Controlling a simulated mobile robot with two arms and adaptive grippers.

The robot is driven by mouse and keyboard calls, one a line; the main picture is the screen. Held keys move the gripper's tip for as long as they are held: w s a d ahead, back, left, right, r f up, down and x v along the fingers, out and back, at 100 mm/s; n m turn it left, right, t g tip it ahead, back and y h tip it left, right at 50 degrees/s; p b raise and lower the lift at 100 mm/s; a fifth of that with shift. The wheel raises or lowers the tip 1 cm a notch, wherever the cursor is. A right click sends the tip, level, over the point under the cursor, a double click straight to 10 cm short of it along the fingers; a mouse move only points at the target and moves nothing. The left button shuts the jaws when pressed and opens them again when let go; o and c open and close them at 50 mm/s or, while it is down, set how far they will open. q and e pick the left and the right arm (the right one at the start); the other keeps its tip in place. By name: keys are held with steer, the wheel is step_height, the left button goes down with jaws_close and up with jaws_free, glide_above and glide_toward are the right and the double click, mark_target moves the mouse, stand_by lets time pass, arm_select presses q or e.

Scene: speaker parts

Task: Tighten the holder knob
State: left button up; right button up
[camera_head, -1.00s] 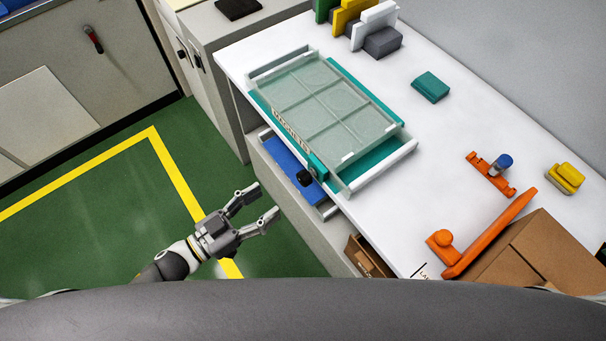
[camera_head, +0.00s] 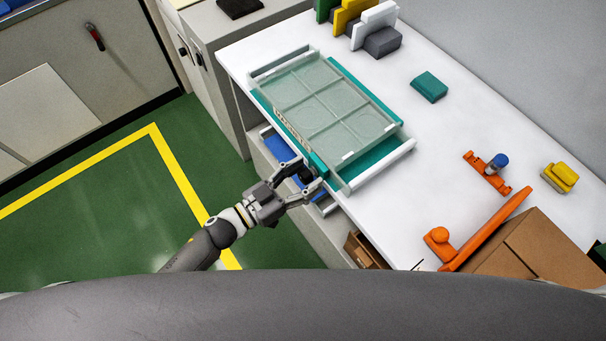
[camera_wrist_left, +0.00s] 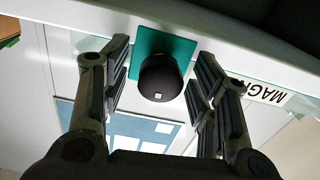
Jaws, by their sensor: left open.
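The holder knob is a round black knob (camera_wrist_left: 161,78) on a teal plate (camera_wrist_left: 182,46) at the front edge of the holder. In the head view the knob (camera_head: 306,173) is partly hidden by my left gripper (camera_head: 310,174). The left wrist view shows my left gripper (camera_wrist_left: 160,88) open, with one finger on each side of the knob and visible gaps between them. The holder is a clear-lidded tray (camera_head: 330,105) with a teal base on the white bench. My right gripper is not in view.
A blue drawer or tray (camera_head: 278,148) sits below the bench edge. Orange brackets (camera_head: 487,232), a blue-capped part (camera_head: 499,161), a yellow block (camera_head: 562,176) and a cardboard box (camera_head: 525,245) are at the right. A teal block (camera_head: 429,86) lies behind the holder.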

arm_select(q)
steer(key=shift+c, duration=0.3)
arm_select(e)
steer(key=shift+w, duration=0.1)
arm_select(q)
steer(key=c, duration=1)
steer(key=shift+o, duration=0.2)
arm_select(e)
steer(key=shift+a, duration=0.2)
arm_select(q)
steer(key=shift+m, duration=0.3)
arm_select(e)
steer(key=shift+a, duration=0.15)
